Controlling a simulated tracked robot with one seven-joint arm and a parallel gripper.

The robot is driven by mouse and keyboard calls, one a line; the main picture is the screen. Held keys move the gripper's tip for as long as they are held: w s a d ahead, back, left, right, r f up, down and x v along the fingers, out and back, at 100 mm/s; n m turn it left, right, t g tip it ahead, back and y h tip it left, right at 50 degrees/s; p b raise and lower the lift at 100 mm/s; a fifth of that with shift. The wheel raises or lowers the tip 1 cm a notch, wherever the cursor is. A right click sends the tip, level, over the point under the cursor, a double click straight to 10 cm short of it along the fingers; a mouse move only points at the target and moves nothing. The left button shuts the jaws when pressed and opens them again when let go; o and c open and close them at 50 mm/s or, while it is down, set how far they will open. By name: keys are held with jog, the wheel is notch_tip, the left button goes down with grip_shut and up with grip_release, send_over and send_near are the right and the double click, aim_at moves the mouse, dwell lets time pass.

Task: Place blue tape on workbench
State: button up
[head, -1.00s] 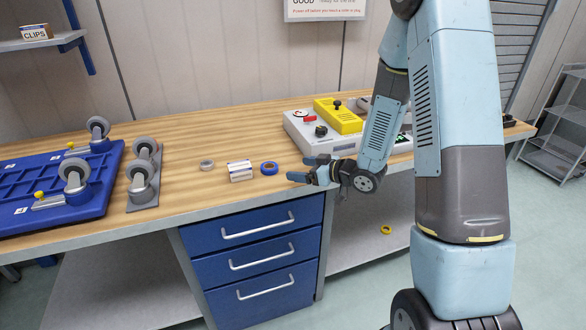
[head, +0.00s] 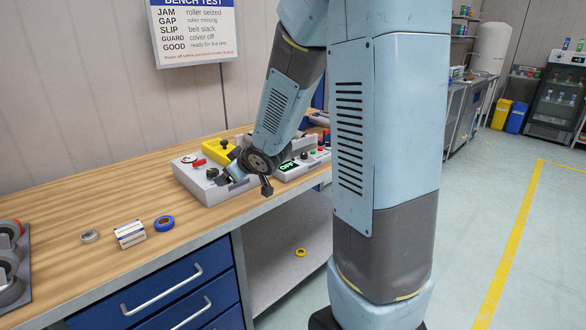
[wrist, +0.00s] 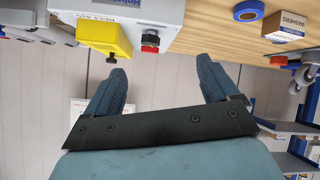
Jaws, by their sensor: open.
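The blue tape (head: 164,223) is a small roll lying flat on the wooden workbench (head: 110,267), near its front edge, to the right of a small white box. The blue tape also shows at the top of the wrist view (wrist: 248,11), off to the right of the fingers. My gripper (wrist: 160,68) is open, with its two blue-grey fingers apart and nothing between them. In the head view it is partly hidden by my wrist, by the grey test unit to the right of the tape. The gripper is apart from the tape.
The grey test unit (head: 207,190) with a yellow block (head: 218,150) stands by my gripper. A small white box (head: 130,234) and a grey roll (head: 90,236) lie left of the tape. A yellow ring (head: 300,252) lies on the lower shelf. Blue drawers (head: 165,292) are under the bench.

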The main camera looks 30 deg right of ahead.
jog(key=s+d+r+m+h, duration=0.2)
jog(key=s+d+r+h, duration=0.15)
jog(key=s+r, duration=0.2)
jog(key=s+r+m+g, duration=0.2)
jog(key=s+r, duration=0.2)
jog(key=s, duration=0.8)
jog(key=s+r+m+g, duration=0.3)
jog(key=s+r, duration=0.1)
jog(key=s, duration=0.8)
jog(key=shift+d, duration=0.35)
jog(key=shift+y, duration=0.25)
